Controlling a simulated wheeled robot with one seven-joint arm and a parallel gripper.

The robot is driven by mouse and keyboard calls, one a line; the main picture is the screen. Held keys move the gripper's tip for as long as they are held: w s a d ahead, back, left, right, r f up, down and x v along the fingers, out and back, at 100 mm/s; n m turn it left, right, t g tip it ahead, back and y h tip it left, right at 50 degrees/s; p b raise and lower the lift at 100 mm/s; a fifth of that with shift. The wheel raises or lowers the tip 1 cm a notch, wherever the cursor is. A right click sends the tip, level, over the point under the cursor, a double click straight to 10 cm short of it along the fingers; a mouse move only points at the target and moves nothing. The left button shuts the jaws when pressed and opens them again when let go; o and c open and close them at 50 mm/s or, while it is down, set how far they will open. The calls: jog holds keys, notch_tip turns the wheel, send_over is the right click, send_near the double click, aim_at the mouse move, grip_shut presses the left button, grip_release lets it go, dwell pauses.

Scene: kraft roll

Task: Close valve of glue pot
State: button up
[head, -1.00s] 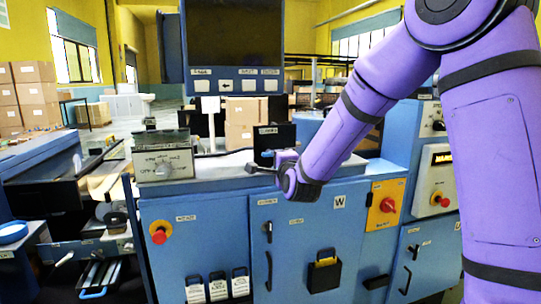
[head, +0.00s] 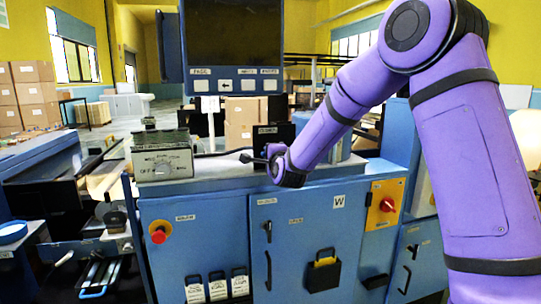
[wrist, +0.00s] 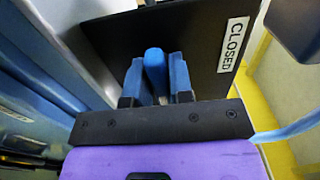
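In the wrist view, a blue rounded handle (wrist: 155,68) stands between the two blue fingers of my gripper (wrist: 156,82), which fit close on both sides of it. Behind it is a black plate (wrist: 115,38) with a white label reading CLOSED, to the right of the handle. In the head view, my gripper (head: 258,160) is low over the grey machine top, in front of a dark labelled panel (head: 278,134). The handle is too small or hidden to make out there. I cannot make out the glue pot's full shape.
A grey control box with a dial (head: 163,156) stands on the machine top to the left. The blue cabinet (head: 290,235) below carries a red knob, handles and black holders. A screen (head: 232,35) hangs above. Stacked cartons (head: 35,95) stand far back at left.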

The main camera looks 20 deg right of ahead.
grip_shut()
jog(key=n, duration=0.3)
jog(key=shift+n, duration=0.4)
jog(key=n, duration=0.4)
jog(key=shift+n, duration=0.3)
jog(key=n, duration=0.4)
jog(key=shift+f+n, duration=0.1)
jog(key=shift+n, duration=2.7)
